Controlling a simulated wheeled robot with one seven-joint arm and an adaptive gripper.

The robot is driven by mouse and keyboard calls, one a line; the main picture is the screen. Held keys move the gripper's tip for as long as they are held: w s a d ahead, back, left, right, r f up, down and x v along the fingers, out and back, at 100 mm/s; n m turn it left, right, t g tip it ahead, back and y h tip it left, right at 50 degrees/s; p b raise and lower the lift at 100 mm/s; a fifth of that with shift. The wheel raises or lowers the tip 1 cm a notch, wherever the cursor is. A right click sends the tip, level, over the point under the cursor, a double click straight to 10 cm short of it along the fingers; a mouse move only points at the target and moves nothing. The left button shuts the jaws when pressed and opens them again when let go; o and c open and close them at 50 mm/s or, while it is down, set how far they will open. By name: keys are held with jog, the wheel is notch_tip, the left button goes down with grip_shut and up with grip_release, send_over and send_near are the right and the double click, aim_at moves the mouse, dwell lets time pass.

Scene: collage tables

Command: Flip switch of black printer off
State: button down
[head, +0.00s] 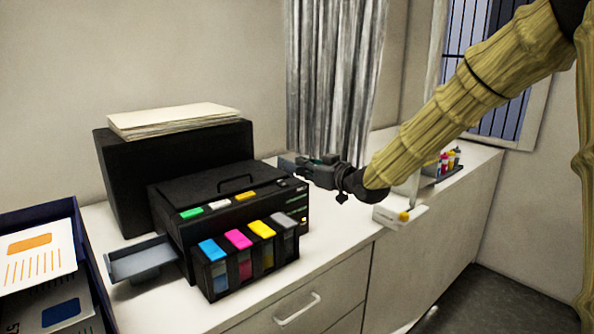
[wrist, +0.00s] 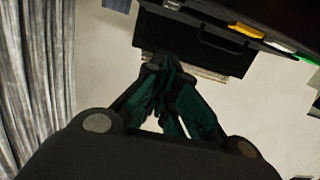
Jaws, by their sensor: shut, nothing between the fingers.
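The black printer (head: 230,200) stands on the white counter, with a handle and green, white and yellow marks on top. Ink tanks with blue, magenta, yellow and grey caps sit at its front. A small orange spot (head: 304,220) shows on its right end; I cannot tell whether it is the switch. My gripper (head: 290,165) is shut and empty, by the printer's far right top corner; contact is unclear. In the wrist view my gripper (wrist: 168,75) points at the printer (wrist: 205,32), which fills the top with its handle and yellow mark.
A black box (head: 115,180) with a paper stack (head: 170,118) stands behind the printer. A grey tray (head: 142,260) juts out left. A grey curtain (head: 335,80) hangs behind my gripper. A white item with a yellow knob (head: 404,216) lies right. The counter front (head: 340,255) is clear.

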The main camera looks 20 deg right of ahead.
jog(key=p, duration=0.4)
send_over(283, 184)
jog(key=shift+s+d+f, duration=0.1)
jog(key=shift+s+f, duration=0.15)
jog(key=shift+f, duration=0.65)
jog(key=shift+w+f+p, duration=0.15)
jog(key=shift+f+p, duration=0.3)
jog(key=shift+f, duration=1.1)
